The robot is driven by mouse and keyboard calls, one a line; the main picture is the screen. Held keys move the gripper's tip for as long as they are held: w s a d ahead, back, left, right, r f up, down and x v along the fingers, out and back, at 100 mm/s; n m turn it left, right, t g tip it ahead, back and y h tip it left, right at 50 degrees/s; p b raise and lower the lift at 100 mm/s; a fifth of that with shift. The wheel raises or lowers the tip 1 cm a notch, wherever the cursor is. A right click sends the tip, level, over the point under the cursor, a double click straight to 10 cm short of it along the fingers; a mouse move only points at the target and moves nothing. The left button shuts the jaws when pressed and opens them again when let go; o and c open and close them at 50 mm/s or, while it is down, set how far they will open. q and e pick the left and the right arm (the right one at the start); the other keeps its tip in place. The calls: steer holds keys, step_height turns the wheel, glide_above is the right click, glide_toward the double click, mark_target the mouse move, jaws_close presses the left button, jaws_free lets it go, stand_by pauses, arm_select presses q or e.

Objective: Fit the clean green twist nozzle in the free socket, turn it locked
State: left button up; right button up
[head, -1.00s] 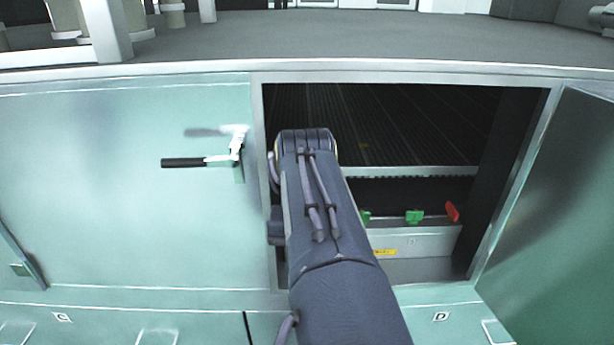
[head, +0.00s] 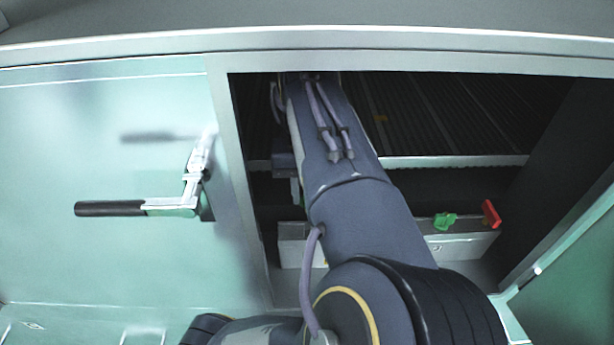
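A green nozzle (head: 445,221) sits on the pale bar (head: 463,246) low inside the open compartment. A red nozzle (head: 491,213), tilted, sits just right of it at the bar's right end. I cannot tell whether the green one is the clean twist nozzle. One of my arms rises from the bottom of the view and reaches into the compartment, covering the middle of the bar. Its gripper is hidden beyond the arm. No other gripper shows. The free socket cannot be made out.
The opening's frame (head: 232,170) is close to my arm's left. A door (head: 580,270) stands open at the right. A black-handled latch (head: 110,208) sticks out from the closed left panel. A dark ribbed grate (head: 440,110) fills the compartment's back.

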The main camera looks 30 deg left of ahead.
arm_select(q)
steer(key=shift+s, duration=0.15)
steer(key=shift+w+f, duration=0.15)
steer(key=shift+w, duration=0.05)
steer(key=shift+f+b, duration=2.5)
steer(key=shift+f, duration=0.3)
steer(key=shift+f+b, duration=1.45)
steer(key=shift+f, duration=0.1)
steer(key=o, duration=1)
steer(key=shift+o, duration=0.2)
steer(key=shift+r+p, duration=0.65)
steer(key=shift+r, duration=3.3)
